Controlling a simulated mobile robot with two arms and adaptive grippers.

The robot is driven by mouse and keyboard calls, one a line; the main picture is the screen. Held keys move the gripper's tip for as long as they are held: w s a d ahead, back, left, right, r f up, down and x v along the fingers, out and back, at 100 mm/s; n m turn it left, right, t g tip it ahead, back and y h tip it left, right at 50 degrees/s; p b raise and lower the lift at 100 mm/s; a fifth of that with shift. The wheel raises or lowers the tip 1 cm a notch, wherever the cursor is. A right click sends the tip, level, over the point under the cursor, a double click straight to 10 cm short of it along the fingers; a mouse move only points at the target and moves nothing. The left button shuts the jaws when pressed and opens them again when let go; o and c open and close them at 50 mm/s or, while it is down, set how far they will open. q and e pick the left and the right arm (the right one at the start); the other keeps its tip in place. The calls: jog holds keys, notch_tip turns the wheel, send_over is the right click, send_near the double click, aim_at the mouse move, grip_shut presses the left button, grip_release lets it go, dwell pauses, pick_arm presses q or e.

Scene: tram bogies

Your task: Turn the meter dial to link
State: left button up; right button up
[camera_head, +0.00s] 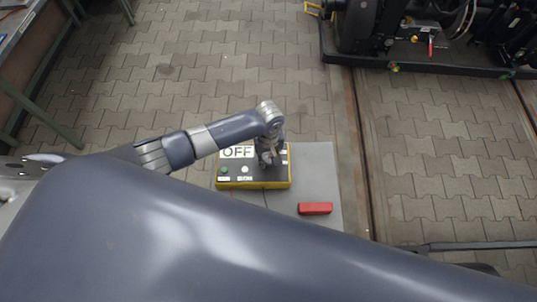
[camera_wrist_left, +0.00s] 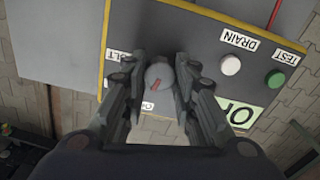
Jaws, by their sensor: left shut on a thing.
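The meter (camera_head: 228,172) is a dark box with a yellow rim, and its display reads OFF in the head view. In the left wrist view the meter's face (camera_wrist_left: 185,32) is upside down, with a white button, a green button and DRAIN and TEST labels. The meter dial (camera_wrist_left: 158,76) is a round grey knob with a red mark. My left gripper (camera_head: 268,158) is over the meter's right half, its fingers shut on the dial from both sides. The fingers hide part of the labels around the dial, including one ending in LT. My right gripper is not in view.
The meter stands on a grey surface (camera_head: 322,165) with a red block (camera_head: 314,208) at its front right. A rail (camera_head: 358,160) runs along the paved floor to the right. Dark bogie machinery (camera_head: 385,35) is at the back right, and a bench is at the far left.

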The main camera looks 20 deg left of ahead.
pick_arm(q)
jog(key=m+p, duration=0.1)
jog(key=m, duration=0.2)
jog(key=shift+p, duration=0.3)
jog(key=shift+m+p, duration=0.45)
jog(key=shift+m, duration=1.35)
jog(key=o, duration=1.1)
jog(key=shift+c, duration=0.2)
